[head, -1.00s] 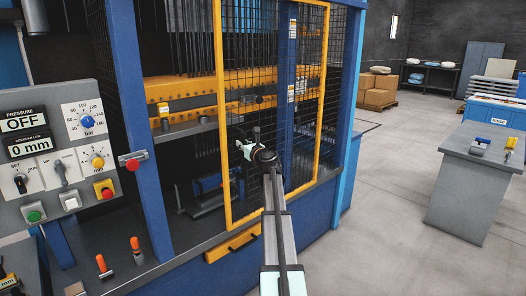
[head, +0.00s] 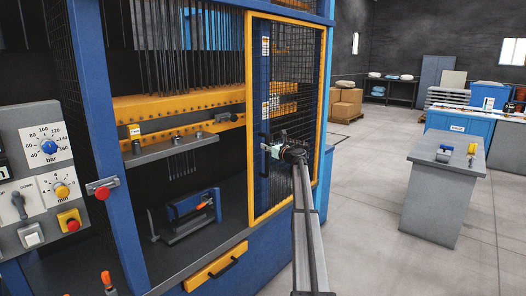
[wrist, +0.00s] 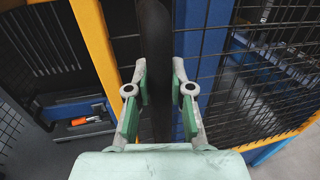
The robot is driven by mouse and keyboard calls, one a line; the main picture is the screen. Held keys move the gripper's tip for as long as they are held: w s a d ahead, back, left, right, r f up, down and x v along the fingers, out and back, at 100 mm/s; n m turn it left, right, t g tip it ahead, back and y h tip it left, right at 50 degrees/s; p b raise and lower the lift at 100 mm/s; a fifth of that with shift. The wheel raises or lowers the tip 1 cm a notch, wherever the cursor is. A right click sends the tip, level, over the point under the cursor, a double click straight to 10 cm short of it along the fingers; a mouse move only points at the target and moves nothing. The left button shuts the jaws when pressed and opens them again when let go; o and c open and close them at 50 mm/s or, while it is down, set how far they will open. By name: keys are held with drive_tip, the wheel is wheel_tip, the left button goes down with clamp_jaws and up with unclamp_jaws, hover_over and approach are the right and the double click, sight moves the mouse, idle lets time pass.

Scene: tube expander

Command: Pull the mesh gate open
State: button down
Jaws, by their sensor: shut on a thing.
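The mesh gate (head: 251,105) has a yellow frame and black wire mesh, and stands at the right part of the blue machine's front. To its left the machine front is uncovered. My gripper (head: 274,149) is at the gate's left side, about mid-height. In the wrist view, a dark upright handle (wrist: 154,40) runs between the fingers of my gripper (wrist: 159,88), which is shut on it. The gate's yellow frame (wrist: 97,38) lies left of the handle there, with mesh on the right. The handle's lower part is hidden by the gripper.
A control panel (head: 40,165) with knobs and buttons stands at the left, beside a blue post (head: 97,130). A yellow drawer (head: 213,268) sits below the opening. A grey workbench (head: 445,170) stands to the right, with clear floor (head: 365,220) between.

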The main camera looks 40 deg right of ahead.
drive_tip(key=shift+w+d, duration=0.25)
drive_tip(key=shift+d, duration=0.5)
drive_tip(key=c, duration=1)
unclamp_jaws()
drive_tip(key=shift+s, duration=0.1)
drive_tip(key=s, duration=1.1)
drive_tip(key=shift+s+d, duration=0.25)
drive_tip(key=shift+s, duration=0.15)
